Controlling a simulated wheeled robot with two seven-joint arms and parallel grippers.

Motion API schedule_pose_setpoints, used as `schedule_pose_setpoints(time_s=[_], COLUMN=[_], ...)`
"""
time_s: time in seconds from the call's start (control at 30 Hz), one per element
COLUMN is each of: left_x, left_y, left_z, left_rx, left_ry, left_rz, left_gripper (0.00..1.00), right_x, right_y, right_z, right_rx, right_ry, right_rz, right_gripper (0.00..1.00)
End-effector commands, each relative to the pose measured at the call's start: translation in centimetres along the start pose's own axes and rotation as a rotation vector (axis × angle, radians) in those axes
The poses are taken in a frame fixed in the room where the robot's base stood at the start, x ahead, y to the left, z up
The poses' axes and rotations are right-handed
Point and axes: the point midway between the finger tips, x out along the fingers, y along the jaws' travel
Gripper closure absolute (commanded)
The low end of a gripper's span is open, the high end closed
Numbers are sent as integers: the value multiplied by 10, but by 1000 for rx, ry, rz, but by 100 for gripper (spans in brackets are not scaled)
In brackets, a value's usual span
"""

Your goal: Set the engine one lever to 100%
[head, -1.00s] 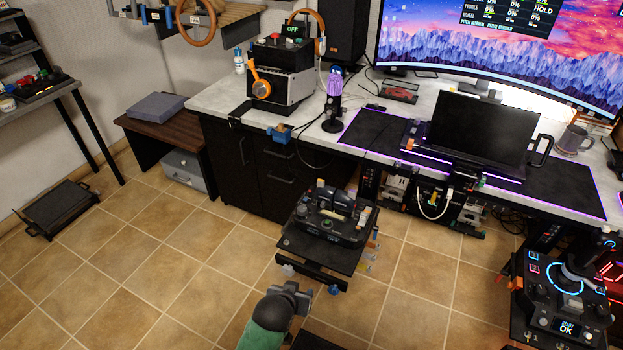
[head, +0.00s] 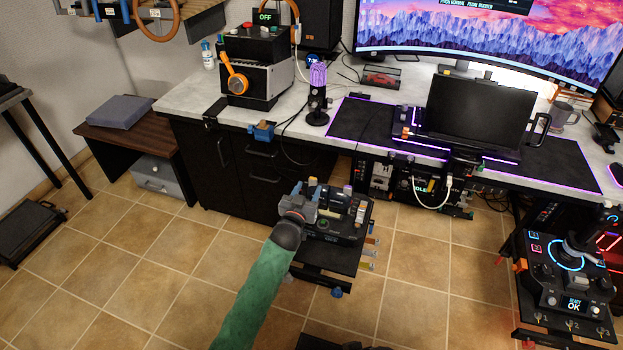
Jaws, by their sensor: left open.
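The throttle unit (head: 350,232) is a dark box with several levers on top, on a small black stand in front of the desk. Pale lever handles (head: 347,191) show on its right part. I cannot read which lever is engine one. My left gripper (head: 306,197), on a green-sleeved arm, is at the left side of the unit, over its left edge. It is open, and no object shows in it. It hides the left part of the unit, and I cannot tell whether it touches a lever. My right gripper is not in view.
The desk (head: 183,97) with a microphone (head: 317,95), a laptop (head: 475,113) and a curved monitor (head: 480,45) stands behind the unit. A joystick panel (head: 560,285) with lit rings is at the right.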

Motion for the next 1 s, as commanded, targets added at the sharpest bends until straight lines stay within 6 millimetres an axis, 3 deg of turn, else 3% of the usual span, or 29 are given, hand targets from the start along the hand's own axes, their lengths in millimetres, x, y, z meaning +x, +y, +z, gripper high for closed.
schedule_pose_setpoints(time_s=[0.2, 0.4, 0.77, 1.0], left_x=[33, 51, 56, 56], left_y=[0, 0, 0, 0], left_z=[-2, 0, 0, 0], left_rx=[-1, 0, -1, -1], left_ry=[0, -1, -2, -2], left_rz=[0, 0, 0, 0], left_gripper=[53, 53, 53, 96], right_x=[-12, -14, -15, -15], right_y=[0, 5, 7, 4], right_z=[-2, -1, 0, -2], right_rx=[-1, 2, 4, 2], right_ry=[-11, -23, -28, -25], right_rz=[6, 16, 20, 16], right_gripper=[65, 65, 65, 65])
